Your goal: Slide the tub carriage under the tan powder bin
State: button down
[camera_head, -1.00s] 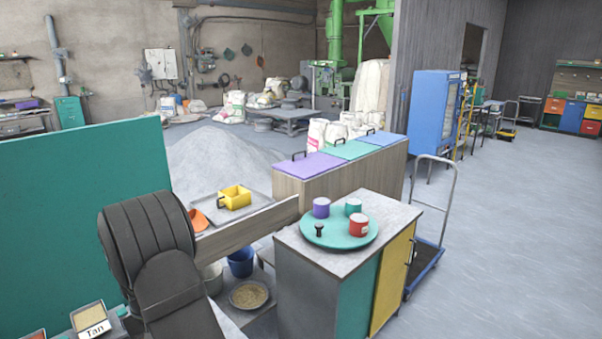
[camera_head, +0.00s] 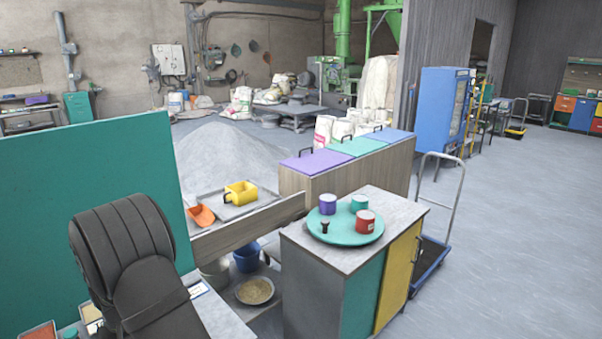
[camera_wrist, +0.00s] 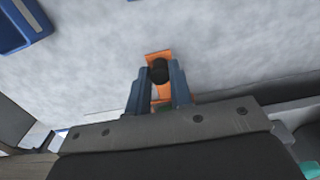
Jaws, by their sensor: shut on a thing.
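In the wrist view my gripper (camera_wrist: 159,88) has both dark fingers close around a dark round knob (camera_wrist: 159,70) on an orange strip (camera_wrist: 158,55). It is shut on this knob. I cannot tell whether the strip belongs to the tub carriage, and no carriage shows clearly. A small tray of tan powder (camera_head: 90,312) lies at the lower left of the head view, partly behind my arm. Its label is hidden now. In the head view my arm hides the gripper and the work spot.
A teal panel (camera_head: 70,190) stands at the left. A grey cabinet (camera_head: 318,285) bears a teal turntable (camera_head: 345,228) with several cups. A bowl of tan grains (camera_head: 254,290) sits low between them. A blue-edged container (camera_wrist: 18,25) shows at the wrist view's upper left.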

jog(key=shift+s+a, duration=1.35)
jog(key=shift+a, duration=0.1)
jog(key=c, duration=1.4)
grip_release()
notch_tip(320, 180, up, 8)
jog(key=shift+f, duration=0.2)
notch_tip(320, 180, down, 8)
jog(key=shift+r, duration=0.2)
jog(key=shift+w+d, duration=0.1)
jog(key=shift+d, duration=0.05)
